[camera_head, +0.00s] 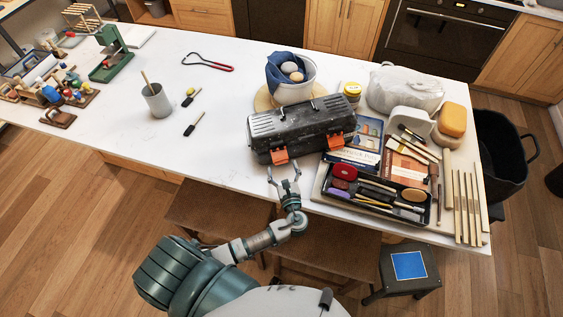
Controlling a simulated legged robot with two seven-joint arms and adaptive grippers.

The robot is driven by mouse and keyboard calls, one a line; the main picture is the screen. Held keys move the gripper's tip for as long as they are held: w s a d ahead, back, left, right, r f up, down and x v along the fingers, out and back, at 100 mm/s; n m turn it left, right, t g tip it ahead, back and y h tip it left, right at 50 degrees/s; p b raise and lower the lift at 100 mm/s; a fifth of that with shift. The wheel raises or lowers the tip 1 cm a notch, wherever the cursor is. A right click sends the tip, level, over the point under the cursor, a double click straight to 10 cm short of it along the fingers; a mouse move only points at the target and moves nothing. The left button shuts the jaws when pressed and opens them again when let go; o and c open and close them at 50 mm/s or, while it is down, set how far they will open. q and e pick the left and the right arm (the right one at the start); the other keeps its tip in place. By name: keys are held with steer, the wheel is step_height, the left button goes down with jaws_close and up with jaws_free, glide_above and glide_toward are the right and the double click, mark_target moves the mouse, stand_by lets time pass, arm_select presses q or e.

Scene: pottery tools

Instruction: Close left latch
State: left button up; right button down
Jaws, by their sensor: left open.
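A dark grey toolbox (300,123) with a black handle sits near the front edge of the white counter, its lid down. Two orange latches show on its front: the left latch (280,156) and the right latch (335,141). Whether each latch is fastened is too small to tell. My left gripper (283,172) is open and empty, just in front of and below the left latch, with its fingers pointing toward the toolbox. I cannot tell whether a fingertip touches the latch. My right gripper is not in view.
A black tray of tools (377,192), books (352,157) and wooden sticks (467,205) crowd the counter to the right. A white bowl with a blue cloth (292,92) stands behind the toolbox. The white counter (215,160) is clear to its left. Stools (220,208) stand below the front edge.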

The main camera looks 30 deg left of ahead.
arm_select(q)
steer(key=shift+x, duration=1.1)
steer(key=shift+w, duration=0.15)
steer(key=shift+d, duration=0.2)
steer(key=c, duration=1.1)
steer(key=shift+a, duration=0.1)
steer(key=shift+c, duration=0.4)
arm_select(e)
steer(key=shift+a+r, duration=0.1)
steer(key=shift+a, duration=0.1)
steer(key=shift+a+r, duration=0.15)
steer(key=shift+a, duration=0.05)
